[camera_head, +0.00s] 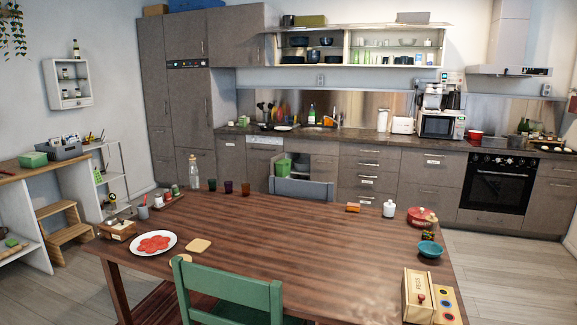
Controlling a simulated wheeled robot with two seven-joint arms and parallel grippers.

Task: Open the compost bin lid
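No object is clearly recognisable as the compost bin. A green container (283,167) shows low among the cabinets below the sink, partly hidden behind the grey chair. It is too small to tell whether it is the bin or has a lid. Neither of my grippers is in view.
A wooden table (300,235) fills the foreground, with a green chair (228,290) at its near side and a grey chair (300,187) behind. A plate (137,243), a cream box (418,295) and a blue bowl (430,249) stand on it. Floor is clear at right.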

